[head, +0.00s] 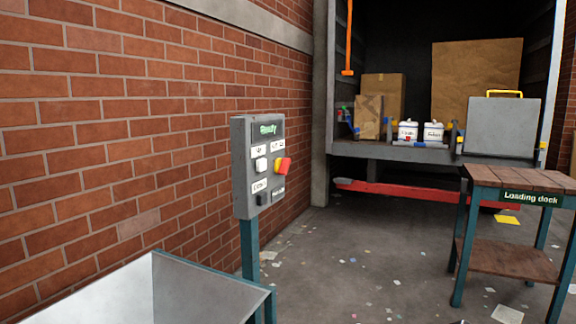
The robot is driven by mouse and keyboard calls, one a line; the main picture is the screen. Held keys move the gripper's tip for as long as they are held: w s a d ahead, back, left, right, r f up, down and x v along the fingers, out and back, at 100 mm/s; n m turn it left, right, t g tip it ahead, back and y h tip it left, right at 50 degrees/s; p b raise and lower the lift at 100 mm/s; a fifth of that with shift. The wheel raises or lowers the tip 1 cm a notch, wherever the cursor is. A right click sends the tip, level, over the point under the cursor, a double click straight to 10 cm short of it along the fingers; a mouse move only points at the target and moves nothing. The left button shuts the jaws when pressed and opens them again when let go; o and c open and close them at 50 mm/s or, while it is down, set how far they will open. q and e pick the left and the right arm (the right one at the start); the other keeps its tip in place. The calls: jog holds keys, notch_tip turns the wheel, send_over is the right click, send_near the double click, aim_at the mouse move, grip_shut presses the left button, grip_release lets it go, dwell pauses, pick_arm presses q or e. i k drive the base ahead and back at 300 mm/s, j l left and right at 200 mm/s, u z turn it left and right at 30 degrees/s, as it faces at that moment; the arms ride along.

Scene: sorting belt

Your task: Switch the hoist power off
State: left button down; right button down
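A grey control box (258,166) stands on a teal post (250,262) in front of the brick wall, in the middle of the head view. A small green display (267,129) is lit at its top, and its text is hard to read. The small labels are too blurred to read surely. Neither of my grippers shows in this view.
A grey metal bin (165,290) stands at the lower left, before the post. A wooden-topped table (522,186) marked "Loading dock" stands at the right. Behind, an open truck bed (390,152) holds cardboard boxes and two white tubs. The floor between is open, with scattered scraps.

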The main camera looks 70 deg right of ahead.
aim_at(281, 167)
jog(key=l, duration=4.65)
jog(key=i+l, duration=0.2)
jog(key=l, duration=0.25)
jog(key=z, duration=0.05)
